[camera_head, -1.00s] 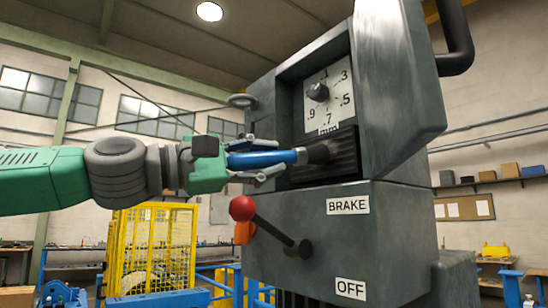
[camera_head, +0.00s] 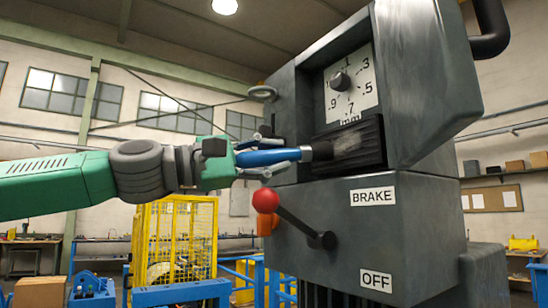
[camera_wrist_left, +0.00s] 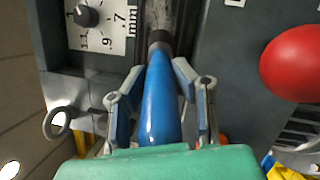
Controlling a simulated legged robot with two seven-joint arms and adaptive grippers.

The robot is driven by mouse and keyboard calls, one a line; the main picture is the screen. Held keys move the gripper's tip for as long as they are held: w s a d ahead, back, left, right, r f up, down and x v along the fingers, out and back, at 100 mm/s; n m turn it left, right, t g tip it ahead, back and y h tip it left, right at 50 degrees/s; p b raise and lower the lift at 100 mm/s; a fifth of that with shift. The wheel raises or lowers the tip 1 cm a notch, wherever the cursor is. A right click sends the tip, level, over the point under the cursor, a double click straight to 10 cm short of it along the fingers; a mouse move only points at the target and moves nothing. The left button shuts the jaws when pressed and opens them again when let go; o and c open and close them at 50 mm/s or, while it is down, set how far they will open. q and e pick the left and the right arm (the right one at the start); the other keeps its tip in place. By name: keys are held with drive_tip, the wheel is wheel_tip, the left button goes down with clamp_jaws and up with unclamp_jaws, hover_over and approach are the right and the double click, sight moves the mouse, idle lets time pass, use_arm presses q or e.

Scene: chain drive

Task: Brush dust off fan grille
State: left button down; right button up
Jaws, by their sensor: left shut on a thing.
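My left gripper (camera_head: 278,157) is shut on the blue handle of a brush (camera_head: 262,158), which points right toward the machine. In the left wrist view the brush (camera_wrist_left: 160,105) runs between both fingers, its dark tip away from me. The black slatted fan grille (camera_head: 372,148) sits in the machine's front below the dial. The brush tip is at the grille's left edge; I cannot tell whether it touches. A pale grey dusty patch (camera_head: 347,141) shows on the slats right of the tip. My right gripper is not in view.
A red-knobbed lever (camera_head: 265,200) stands just below the gripper, beside the BRAKE label (camera_head: 373,196). The dial (camera_head: 350,85) is above the grille and a small handwheel (camera_head: 262,93) is at upper left. A yellow cage (camera_head: 175,240) stands behind.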

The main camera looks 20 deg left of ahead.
use_arm(q)
drive_tip(key=shift+s+a, duration=0.35)
drive_tip(key=shift+s, duration=0.15)
drive_tip(key=s+a, duration=0.3)
drive_tip(key=shift+s, duration=0.3)
drive_tip(key=shift+d, duration=0.1)
drive_tip(key=shift+s+a+p, duration=0.55)
drive_tip(key=shift+s+a, duration=0.45)
drive_tip(key=shift+s, duration=0.2)
